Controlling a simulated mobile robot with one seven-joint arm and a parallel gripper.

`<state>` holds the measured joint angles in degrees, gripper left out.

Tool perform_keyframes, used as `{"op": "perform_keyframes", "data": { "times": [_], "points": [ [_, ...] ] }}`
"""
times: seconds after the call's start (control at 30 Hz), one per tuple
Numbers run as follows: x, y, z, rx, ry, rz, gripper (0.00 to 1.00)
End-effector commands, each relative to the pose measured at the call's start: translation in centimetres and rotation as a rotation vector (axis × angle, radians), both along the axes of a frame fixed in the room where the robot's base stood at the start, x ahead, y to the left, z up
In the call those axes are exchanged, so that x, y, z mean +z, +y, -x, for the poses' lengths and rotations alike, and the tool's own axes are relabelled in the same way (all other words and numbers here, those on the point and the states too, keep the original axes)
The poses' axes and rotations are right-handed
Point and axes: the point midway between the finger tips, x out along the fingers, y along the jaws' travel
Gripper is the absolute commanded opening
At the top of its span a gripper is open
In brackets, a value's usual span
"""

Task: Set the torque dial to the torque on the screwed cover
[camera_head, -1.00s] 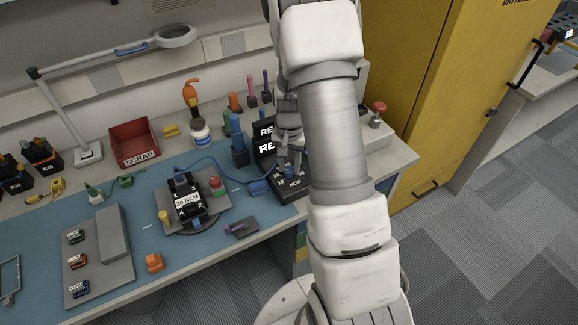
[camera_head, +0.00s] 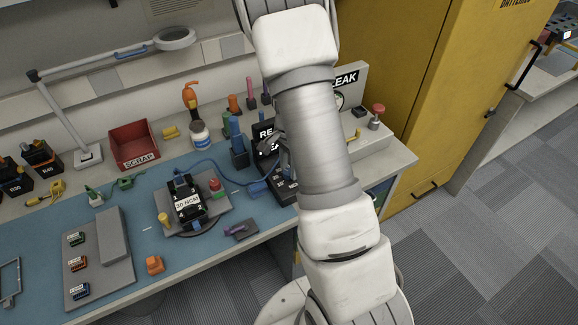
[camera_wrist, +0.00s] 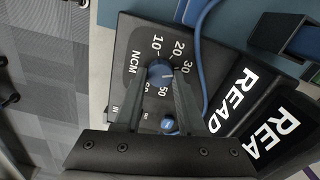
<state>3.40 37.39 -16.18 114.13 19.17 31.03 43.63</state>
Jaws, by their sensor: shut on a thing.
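The torque dial is a blue knob (camera_wrist: 160,71) on a black box (camera_wrist: 136,32) marked NCM, ringed by white numbers including 10, 20, 30 and 50. A pale mark on the knob seems to face right, near 30. My gripper (camera_wrist: 159,76) is shut on the knob, one finger on each side. In the head view the dial box (camera_head: 284,190) is partly hidden by my arm, and the gripper is mostly hidden there. The screwed cover (camera_head: 188,205) sits on a grey fixture on the blue mat; its white label appears to read 30 NCM.
A second small blue knob (camera_wrist: 168,124) sits close to the dial. A blue cable (camera_wrist: 198,40) runs beside the box. A blue holder (camera_head: 239,152) and a red button (camera_head: 378,110) are nearby.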

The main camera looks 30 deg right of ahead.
Motion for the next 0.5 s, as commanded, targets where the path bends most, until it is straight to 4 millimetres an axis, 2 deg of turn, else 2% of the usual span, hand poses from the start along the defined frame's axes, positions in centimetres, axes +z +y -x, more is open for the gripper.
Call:
{"op": "perform_keyframes", "data": {
  "times": [0.4, 0.43, 0.5],
  "points": [
    [0.01, 0.04, -0.01, -0.004, 0.000, -0.001, 0.00],
    [0.01, 0.04, -0.01, -0.004, 0.000, -0.001, 0.45],
    [0.01, 0.04, -0.01, -0.004, 0.000, 0.000, 0.57]
  ]
}}
